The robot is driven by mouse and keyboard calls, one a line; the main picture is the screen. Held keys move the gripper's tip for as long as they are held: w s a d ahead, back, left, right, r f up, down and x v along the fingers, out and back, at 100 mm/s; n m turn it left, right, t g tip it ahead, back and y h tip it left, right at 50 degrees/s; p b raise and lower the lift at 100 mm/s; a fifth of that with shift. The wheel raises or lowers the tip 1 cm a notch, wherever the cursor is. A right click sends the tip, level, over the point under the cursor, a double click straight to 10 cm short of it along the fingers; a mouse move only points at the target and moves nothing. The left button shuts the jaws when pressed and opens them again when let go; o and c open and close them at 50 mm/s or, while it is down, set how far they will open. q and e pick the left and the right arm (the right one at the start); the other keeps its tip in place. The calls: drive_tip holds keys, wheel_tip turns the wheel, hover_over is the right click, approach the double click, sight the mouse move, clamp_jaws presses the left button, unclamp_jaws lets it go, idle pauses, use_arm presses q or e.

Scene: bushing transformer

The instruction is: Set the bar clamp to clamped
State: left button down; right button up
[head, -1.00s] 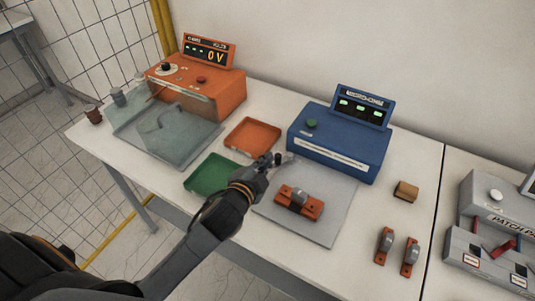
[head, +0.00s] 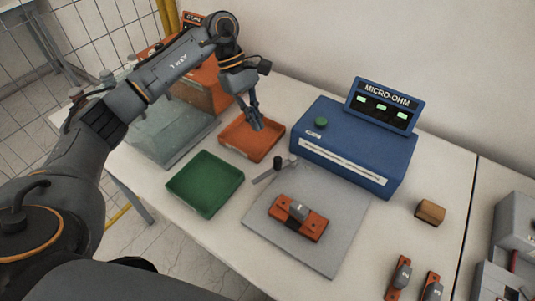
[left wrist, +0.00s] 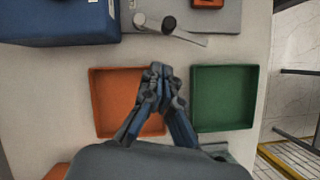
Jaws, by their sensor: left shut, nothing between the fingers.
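The bar clamp (head: 273,172) is a light grey bar with a black knob (head: 278,162), at the back-left corner of the grey plate (head: 335,250). The bar slants toward the lower left and ends near the green tray. In the left wrist view the clamp bar (left wrist: 188,39) shows at the top, with dark and pale round tops beside it. My left gripper (head: 256,128) points down over the orange tray, shut and empty, apart from the clamp. It also shows in the left wrist view (left wrist: 161,72). My right gripper is not in view.
A green tray (head: 205,183) and an orange tray (head: 236,145) lie left of the plate. An orange block with a grey piece numbered 1 (head: 299,216) sits on the plate. A blue MICRO-OHM meter (head: 352,150) stands behind; an orange unit with a clear cover is back left.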

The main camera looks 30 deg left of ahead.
sight(275, 166)
use_arm(q)
drive_tip(key=a, duration=0.2)
drive_tip(key=a+y, duration=0.1)
drive_tip(key=shift+s+r, duration=0.3)
drive_tip(key=p+x, duration=0.1)
drive_tip(key=x, duration=0.2)
drive_tip(key=p+x, duration=0.1)
drive_tip(key=x, duration=0.2)
drive_tip(key=p+x, duration=0.2)
drive_tip(key=x, duration=0.2)
drive_tip(key=shift+s+r, duration=0.1)
drive_tip(key=shift+s, duration=0.15)
drive_tip(key=shift+s+d+r+p, duration=0.1)
drive_tip(key=shift+s+d+p, duration=0.15)
drive_tip(key=shift+d+p, duration=0.3)
drive_tip(key=shift+s+d+p, duration=0.25)
drive_tip(key=shift+d+p, duration=0.15)
drive_tip(key=shift+d, duration=0.25)
drive_tip(key=shift+s+d+p, duration=0.3)
drive_tip(key=shift+d, duration=0.25)
